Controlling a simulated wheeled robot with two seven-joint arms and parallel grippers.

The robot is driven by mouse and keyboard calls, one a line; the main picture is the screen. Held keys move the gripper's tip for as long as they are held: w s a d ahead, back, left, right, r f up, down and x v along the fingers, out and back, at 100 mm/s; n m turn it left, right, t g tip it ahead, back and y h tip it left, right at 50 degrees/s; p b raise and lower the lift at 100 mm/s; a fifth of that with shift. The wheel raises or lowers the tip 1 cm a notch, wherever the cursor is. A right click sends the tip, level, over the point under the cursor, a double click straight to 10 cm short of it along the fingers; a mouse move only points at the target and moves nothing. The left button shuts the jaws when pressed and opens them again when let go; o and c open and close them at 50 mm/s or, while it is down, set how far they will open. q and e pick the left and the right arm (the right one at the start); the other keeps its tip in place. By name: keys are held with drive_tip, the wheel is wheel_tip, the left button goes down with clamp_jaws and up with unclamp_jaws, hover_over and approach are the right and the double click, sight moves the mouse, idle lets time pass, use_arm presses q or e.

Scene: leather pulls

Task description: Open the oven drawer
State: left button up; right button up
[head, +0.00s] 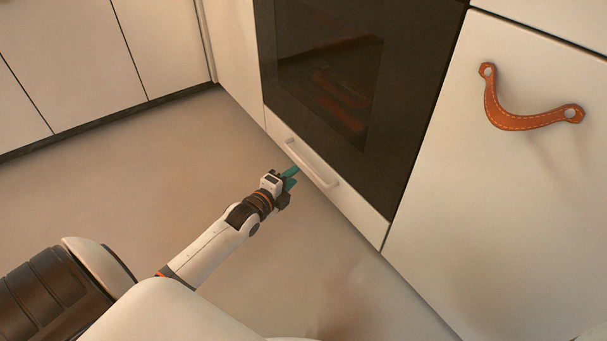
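The oven drawer (353,208) is a low white front beneath the dark oven door, and it looks closed. Its white bar handle (312,163) runs along the front. My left gripper (291,176), with teal fingers, is just in front of the left half of the handle. The fingertips point at the handle and look close to it, but I cannot tell whether they touch it. How far apart the fingers are is too small to make out. My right gripper is not in view.
The dark glass oven door (400,120) stands above the drawer. A white cabinet door with an orange leather pull (527,121) is at the right. White cabinets (70,60) line the back left. The floor (130,170) in front of the drawer is clear.

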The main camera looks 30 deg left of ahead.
use_arm(q)
drive_tip(key=w+f+b, duration=0.1)
drive_tip(key=w+b, duration=0.2)
drive_tip(key=w, duration=0.3)
drive_tip(key=shift+w, duration=0.2)
drive_tip(key=shift+f, duration=0.1)
clamp_jaws()
